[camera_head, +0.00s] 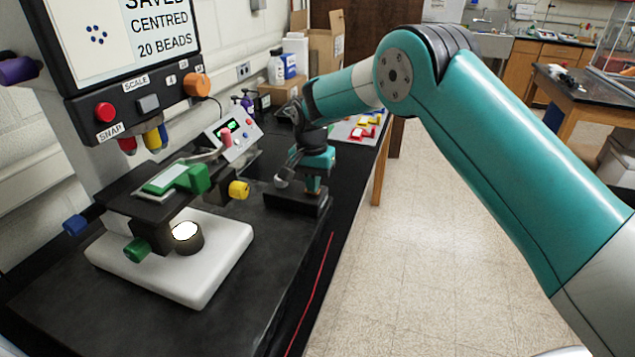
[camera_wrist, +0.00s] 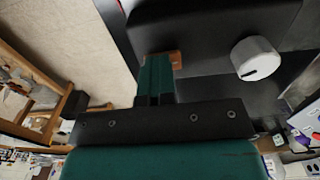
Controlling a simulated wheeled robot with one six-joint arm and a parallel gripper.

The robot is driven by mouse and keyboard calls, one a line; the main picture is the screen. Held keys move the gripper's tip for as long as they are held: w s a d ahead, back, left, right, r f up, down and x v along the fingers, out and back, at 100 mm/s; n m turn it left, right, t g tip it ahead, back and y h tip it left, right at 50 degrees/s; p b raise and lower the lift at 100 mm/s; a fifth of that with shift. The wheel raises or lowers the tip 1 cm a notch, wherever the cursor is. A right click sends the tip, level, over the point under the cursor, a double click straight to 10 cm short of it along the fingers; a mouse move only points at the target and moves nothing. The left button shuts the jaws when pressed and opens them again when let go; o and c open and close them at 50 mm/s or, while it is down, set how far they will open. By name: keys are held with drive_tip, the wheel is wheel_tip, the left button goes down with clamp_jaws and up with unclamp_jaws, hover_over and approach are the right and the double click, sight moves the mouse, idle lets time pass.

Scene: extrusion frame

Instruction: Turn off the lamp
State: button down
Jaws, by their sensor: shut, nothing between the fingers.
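The microscope lamp (camera_head: 187,233) is a dark round housing on the white base, and its top glows bright white. A low black box (camera_head: 290,203) stands to the right of the microscope. In the wrist view the black box (camera_wrist: 205,30) carries a white knob (camera_wrist: 257,59) with a dark pointer line and a small orange-brown piece (camera_wrist: 176,57). My gripper (camera_head: 313,187) is at the black box, its fingers pointing down. In the wrist view my gripper (camera_wrist: 158,62) is shut and empty, its tips beside the orange-brown piece. I cannot tell whether they touch it.
The microscope stage (camera_head: 155,205) holds a green-framed slide. A screen (camera_head: 115,35) with red and orange controls hangs above it. A white control panel (camera_head: 233,133) stands behind, with coloured pieces (camera_head: 362,130) farther back. A red line runs along the bench. The floor at right is clear.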

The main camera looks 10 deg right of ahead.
drive_tip(key=shift+s+a+f, duration=0.15)
drive_tip(key=shift+a+f, duration=0.2)
drive_tip(key=shift+f, duration=0.25)
drive_tip(key=shift+r+p, duration=0.45)
drive_tip(key=shift+r, duration=0.1)
wheel_tip(320, 180, up, 14)
drive_tip(key=b, duration=0.1)
drive_tip(key=shift+w, duration=0.3)
drive_tip(key=shift+r, duration=0.1)
